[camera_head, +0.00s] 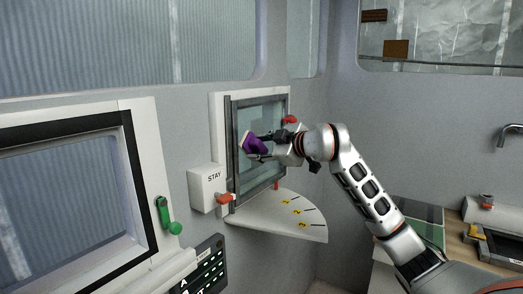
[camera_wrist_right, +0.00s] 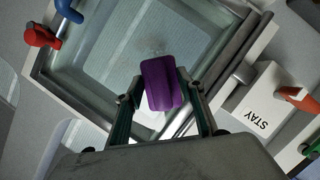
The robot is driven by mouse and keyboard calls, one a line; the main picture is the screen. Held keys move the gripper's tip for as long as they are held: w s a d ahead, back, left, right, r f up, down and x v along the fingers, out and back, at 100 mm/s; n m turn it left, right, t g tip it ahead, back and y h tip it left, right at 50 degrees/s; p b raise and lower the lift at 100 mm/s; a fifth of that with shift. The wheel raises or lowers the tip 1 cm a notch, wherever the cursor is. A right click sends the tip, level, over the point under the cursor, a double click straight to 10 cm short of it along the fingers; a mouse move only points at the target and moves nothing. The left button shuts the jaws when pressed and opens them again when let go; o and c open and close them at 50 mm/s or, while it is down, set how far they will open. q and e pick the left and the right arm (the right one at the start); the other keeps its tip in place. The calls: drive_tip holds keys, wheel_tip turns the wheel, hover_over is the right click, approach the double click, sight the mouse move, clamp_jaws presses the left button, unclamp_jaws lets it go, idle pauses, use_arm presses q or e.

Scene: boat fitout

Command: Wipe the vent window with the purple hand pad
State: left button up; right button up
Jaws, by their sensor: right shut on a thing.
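The vent window (camera_head: 263,116) is a glass pane in a dark grey frame on the wall, in the middle of the head view. Its glass also fills the upper middle of the right wrist view (camera_wrist_right: 110,62), with a faint smudge near the pad. The purple hand pad (camera_head: 256,144) is at the glass, tilted, with a pale side to the left. My right gripper (camera_head: 268,138) is shut on the pad; in the right wrist view the pad (camera_wrist_right: 162,84) sits between the two fingers. Whether the pad touches the glass I cannot tell. My left gripper is not in view.
A white box marked STAY (camera_head: 208,189) with a red-orange lever is left of the vent window. A white quarter-round shelf (camera_head: 280,222) with yellow marks juts out below. A larger window with a green handle (camera_head: 165,214) is at left. A worktop is at right.

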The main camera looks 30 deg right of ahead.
drive_tip(key=shift+w+d+r, duration=0.2)
drive_tip(key=shift+w+d, duration=0.05)
drive_tip(key=shift+d, duration=0.2)
drive_tip(key=w+d+p, duration=0.1)
drive_tip(key=w+d, duration=0.3)
drive_tip(key=d, duration=0.5)
drive_tip(key=shift+d+f, duration=0.15)
drive_tip(key=shift+d, duration=0.1)
idle(0.3)
drive_tip(key=shift+s, duration=0.1)
drive_tip(key=s, duration=0.1)
drive_tip(key=s+d+b, duration=0.1)
drive_tip(key=s, duration=0.1)
drive_tip(key=s+d, duration=0.1)
drive_tip(key=s, duration=0.1)
drive_tip(key=shift+s+d+b, duration=0.15)
drive_tip(key=shift+s+b, duration=0.05)
drive_tip(key=shift+b, duration=0.2)
idle(0.3)
